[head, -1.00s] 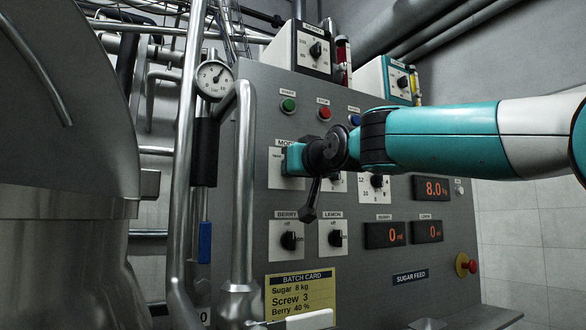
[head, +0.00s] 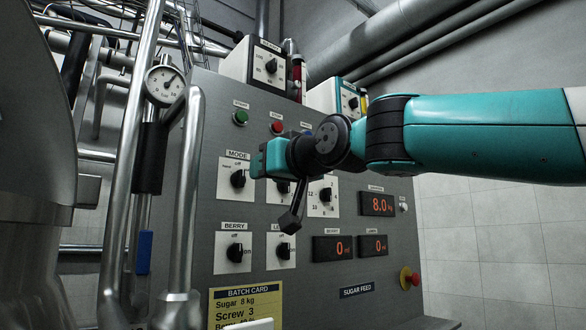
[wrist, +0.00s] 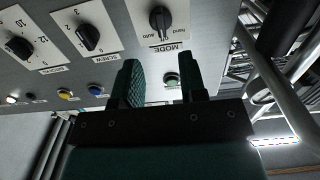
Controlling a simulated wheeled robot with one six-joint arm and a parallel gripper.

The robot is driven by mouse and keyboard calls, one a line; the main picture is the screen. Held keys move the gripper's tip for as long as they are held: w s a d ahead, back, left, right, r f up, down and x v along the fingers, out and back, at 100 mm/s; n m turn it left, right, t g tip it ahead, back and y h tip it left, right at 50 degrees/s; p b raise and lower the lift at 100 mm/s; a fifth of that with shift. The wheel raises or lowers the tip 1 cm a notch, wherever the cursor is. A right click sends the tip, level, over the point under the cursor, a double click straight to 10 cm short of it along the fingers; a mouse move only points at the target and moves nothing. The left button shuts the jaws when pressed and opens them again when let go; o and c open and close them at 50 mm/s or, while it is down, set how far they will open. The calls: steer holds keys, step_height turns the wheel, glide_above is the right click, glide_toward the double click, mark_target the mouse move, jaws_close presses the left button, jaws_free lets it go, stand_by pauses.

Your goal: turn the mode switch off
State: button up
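The mode switch (head: 238,179) is a black knob on a white plate at the panel's upper left, below a MODE label. In the wrist view, the mode switch (wrist: 160,19) appears upside down near the top, beyond the fingertips. Its "off", "hand" and "auto" marks are partly readable, but I cannot tell which one the knob points to. My gripper (head: 257,164) is just right of the knob in the head view, covering the plate's right edge. In the wrist view, my gripper (wrist: 159,68) has its two fingers apart with nothing between them, not around the knob.
A green button (wrist: 172,80) shows beyond the finger gap. The screw knob (wrist: 88,37) is beside the mode plate. Berry (head: 236,252) and lemon (head: 284,252) knobs sit below. A vertical pipe (head: 188,190) and a gauge (head: 165,86) stand left of the panel.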

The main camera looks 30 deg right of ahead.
steer(key=s+d+b, duration=0.1)
steer(key=s+b, duration=0.6)
steer(key=b, duration=0.2)
steer(key=shift+s+d+b, duration=0.15)
steer(key=shift+d+b, duration=0.1)
steer(key=shift+b, duration=0.1)
